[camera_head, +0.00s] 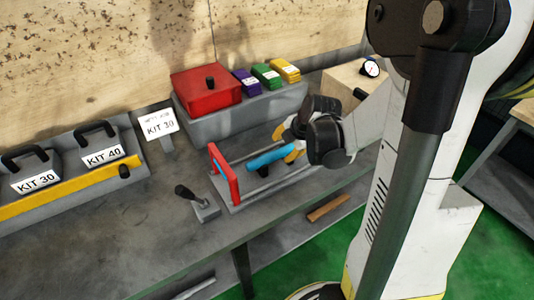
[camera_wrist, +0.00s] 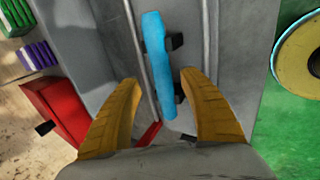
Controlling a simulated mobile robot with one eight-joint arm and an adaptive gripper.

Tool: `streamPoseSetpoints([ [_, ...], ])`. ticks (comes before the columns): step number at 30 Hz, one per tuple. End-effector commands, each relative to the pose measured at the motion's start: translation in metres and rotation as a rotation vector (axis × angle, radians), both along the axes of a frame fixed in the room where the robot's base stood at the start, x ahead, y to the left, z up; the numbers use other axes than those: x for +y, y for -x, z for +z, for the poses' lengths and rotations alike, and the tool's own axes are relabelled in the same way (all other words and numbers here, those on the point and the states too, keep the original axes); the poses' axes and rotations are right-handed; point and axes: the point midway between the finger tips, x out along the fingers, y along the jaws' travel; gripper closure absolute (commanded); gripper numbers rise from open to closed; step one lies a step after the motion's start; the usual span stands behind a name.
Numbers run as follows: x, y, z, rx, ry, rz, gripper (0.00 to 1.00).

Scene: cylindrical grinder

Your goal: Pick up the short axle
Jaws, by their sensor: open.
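A short blue bar, which looks like the short axle (camera_head: 272,155), lies across dark supports on a grey rack with a red end plate (camera_head: 222,174). In the wrist view, the blue bar (camera_wrist: 157,58) runs lengthwise, with its near end between my yellow fingers. My gripper (camera_wrist: 160,98) is open, with one finger on each side of the bar and gaps showing. In the head view, my gripper (camera_head: 291,150) is over the right end of the bar and hides that end. I cannot tell its exact height above the bar.
A red box (camera_head: 205,91) and purple, green (camera_head: 265,76) and yellow blocks stand on a grey stand behind the rack. A lever (camera_head: 198,201) stands left of the rack. The front-left bench is clear.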

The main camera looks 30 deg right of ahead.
Motion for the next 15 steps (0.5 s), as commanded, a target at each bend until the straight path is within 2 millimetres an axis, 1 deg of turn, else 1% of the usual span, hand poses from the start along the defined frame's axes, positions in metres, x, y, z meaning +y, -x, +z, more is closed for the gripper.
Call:
streamPoseSetpoints([
  [1, 0.000, -0.003, -0.008, 0.000, 0.000, 0.001, 0.50],
  [8, 0.003, -0.010, -0.020, 0.000, 0.001, 0.000, 0.50],
  [13, 0.010, -0.021, -0.045, 0.000, 0.000, 0.001, 0.50],
  [15, 0.009, -0.027, -0.054, -0.001, 0.000, -0.001, 0.50],
])
